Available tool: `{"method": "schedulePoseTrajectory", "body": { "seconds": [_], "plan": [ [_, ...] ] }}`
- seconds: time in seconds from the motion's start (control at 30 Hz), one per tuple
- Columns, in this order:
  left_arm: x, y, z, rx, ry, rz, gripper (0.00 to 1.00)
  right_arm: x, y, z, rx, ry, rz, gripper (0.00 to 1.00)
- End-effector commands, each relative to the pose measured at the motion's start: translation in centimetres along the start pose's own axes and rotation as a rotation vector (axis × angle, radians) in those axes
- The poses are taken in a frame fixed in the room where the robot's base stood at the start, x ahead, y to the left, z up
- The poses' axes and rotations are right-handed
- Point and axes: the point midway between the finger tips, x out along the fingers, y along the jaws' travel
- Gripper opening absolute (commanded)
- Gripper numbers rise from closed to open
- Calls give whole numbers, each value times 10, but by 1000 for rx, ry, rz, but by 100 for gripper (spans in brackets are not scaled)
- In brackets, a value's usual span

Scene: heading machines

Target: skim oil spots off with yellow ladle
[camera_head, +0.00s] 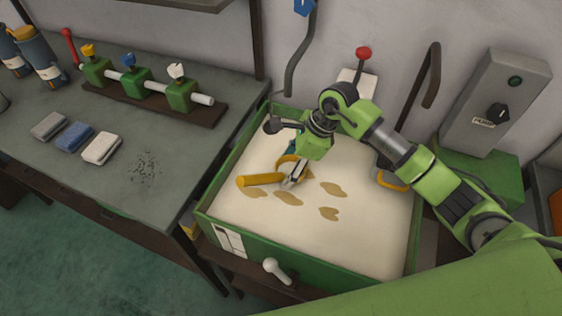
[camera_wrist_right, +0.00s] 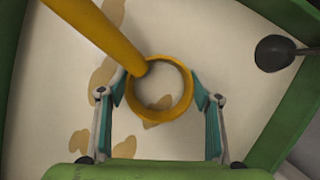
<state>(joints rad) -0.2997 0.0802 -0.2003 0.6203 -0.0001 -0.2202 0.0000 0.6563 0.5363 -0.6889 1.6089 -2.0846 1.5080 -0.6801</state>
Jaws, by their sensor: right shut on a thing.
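The yellow ladle (camera_head: 258,181) is over the cream liquid in the green tank (camera_head: 305,250). My right gripper (camera_head: 290,181) is shut on the ladle's ring-shaped end. In the right wrist view the ring (camera_wrist_right: 187,92) sits between the two fingertips of my right gripper (camera_wrist_right: 160,92), with the handle (camera_wrist_right: 95,30) running to the upper left. Several brown oil spots (camera_head: 333,189) lie on the liquid, some near the ladle. Whether the ladle touches the surface is not clear. My left gripper is not in view.
A workbench (camera_head: 190,140) stands left of the tank, with three green valves (camera_head: 136,83) and three blocks (camera_head: 75,136) on it. A grey control box (camera_head: 505,95) is at the right. A white-knobbed handle (camera_head: 277,270) is at the front.

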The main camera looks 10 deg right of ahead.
Motion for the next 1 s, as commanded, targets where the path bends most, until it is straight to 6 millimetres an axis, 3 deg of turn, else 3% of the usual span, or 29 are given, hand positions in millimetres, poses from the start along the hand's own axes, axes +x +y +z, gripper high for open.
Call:
{"method": "schedulePoseTrajectory", "body": {
  "seconds": [1.0],
  "plan": [
    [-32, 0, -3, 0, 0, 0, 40, -27, 25, -62, 1, 1, 1, 42]
  ]
}}
